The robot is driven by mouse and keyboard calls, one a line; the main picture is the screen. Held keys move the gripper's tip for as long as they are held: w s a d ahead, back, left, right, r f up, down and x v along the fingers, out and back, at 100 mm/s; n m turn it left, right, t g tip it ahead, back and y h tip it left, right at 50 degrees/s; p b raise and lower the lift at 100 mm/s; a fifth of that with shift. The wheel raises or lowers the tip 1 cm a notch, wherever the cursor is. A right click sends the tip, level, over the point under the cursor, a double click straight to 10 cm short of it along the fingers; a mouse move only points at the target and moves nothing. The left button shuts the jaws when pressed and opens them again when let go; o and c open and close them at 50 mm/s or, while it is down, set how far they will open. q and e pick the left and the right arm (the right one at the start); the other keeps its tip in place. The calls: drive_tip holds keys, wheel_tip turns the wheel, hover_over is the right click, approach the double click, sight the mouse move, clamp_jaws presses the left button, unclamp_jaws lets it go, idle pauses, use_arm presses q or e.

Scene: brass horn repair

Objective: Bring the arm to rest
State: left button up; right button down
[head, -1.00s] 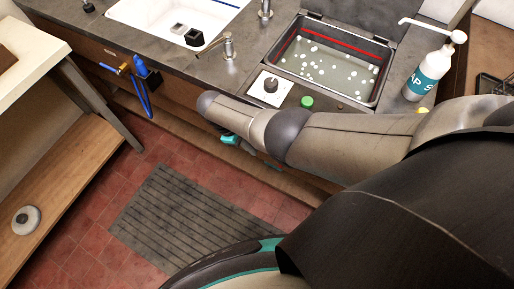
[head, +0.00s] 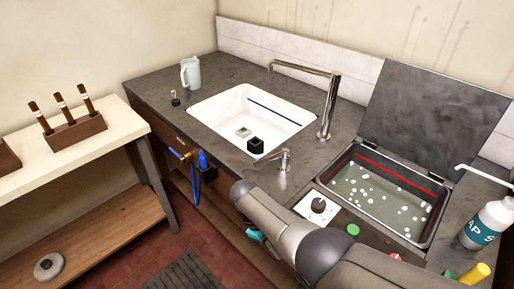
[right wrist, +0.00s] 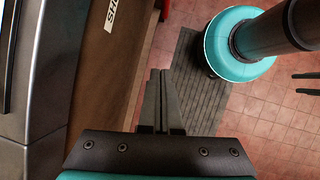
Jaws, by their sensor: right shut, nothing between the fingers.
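My right arm comes into the head view from the lower right and lies in front of the counter. A small teal part shows below it, but the fingers are hidden there. In the right wrist view my right gripper (right wrist: 160,100) is shut, with its two dark fingers together and nothing between them. It points over the tiled floor, beside the brown cabinet front (right wrist: 100,80). I cannot make out my left gripper in either view.
The counter (head: 215,135) holds a white sink (head: 210,115), an open bath (head: 355,195) and a soap bottle (head: 487,225). A workbench (head: 105,145) stands left. The wrist view shows a grey floor mat (right wrist: 190,85) and two dark prongs (right wrist: 305,90), unidentified, at the right edge.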

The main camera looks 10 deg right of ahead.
drive_tip(key=s+f+m+y+b, duration=0.2)
drive_tip(key=s+f, duration=0.7)
drive_tip(key=f, duration=0.5)
drive_tip(key=s+d+f+m+t+b, duration=0.1)
drive_tip(key=s+d+f, duration=0.1)
drive_tip(key=s+f, duration=0.3)
drive_tip(key=s+d+f+m+t+y+b, duration=0.1)
drive_tip(key=s+f, duration=0.4)
drive_tip(key=s, duration=0.8)
drive_tip(key=s+d+f+m+t+y+b, duration=0.1)
drive_tip(key=s+d+f+m, duration=0.2)
drive_tip(key=s, duration=0.6)
wheel_tip(320, 180, down, 3)
drive_tip(key=shift+d+r+t, duration=0.1)
drive_tip(key=shift+d+t, duration=0.3)
drive_tip(key=shift+d, duration=0.7)
